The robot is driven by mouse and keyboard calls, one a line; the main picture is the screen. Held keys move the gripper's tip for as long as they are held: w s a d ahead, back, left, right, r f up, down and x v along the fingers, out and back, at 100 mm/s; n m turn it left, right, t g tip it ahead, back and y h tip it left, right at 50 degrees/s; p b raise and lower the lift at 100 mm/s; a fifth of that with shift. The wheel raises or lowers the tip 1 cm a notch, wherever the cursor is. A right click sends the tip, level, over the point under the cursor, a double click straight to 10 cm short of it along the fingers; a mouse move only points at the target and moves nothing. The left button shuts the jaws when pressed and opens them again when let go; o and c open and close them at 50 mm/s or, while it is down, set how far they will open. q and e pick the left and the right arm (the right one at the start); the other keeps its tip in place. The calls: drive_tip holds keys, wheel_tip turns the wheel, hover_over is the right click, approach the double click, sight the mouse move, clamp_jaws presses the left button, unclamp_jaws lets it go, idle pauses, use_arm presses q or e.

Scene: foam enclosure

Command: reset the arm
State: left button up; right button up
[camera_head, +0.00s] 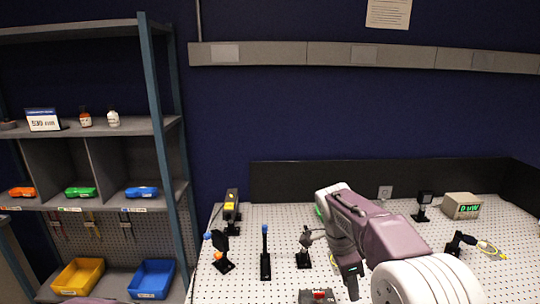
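My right arm comes in from the lower right, with white and mauve links, and bends over the pegboard table. Its dark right gripper (352,280) points down over the table's front middle. The fingers look narrow and small here, and I cannot tell whether they are open or shut. I see nothing clearly held in it. My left gripper is not in view.
The white pegboard table (285,220) carries several dark optical mounts (265,255), a yellow-black device (231,207), a red-topped grey box (318,296) and a display box (461,206). Left is a shelf (150,125) with a yellow bin (78,277) and blue bin (152,279).

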drive_tip(key=s+a+f+n+t+y, duration=0.1)
drive_tip(key=s+a+f+n+y, duration=0.1)
drive_tip(key=s+f+n, duration=1.1)
drive_tip(key=s+n+y, duration=0.1)
drive_tip(key=s+n, duration=0.1)
drive_tip(key=n, duration=0.2)
drive_tip(key=shift+s+f+t, duration=0.2)
drive_tip(key=shift+f+t, duration=0.1)
drive_tip(key=shift+f, duration=0.05)
drive_tip(key=shift+a, duration=0.1)
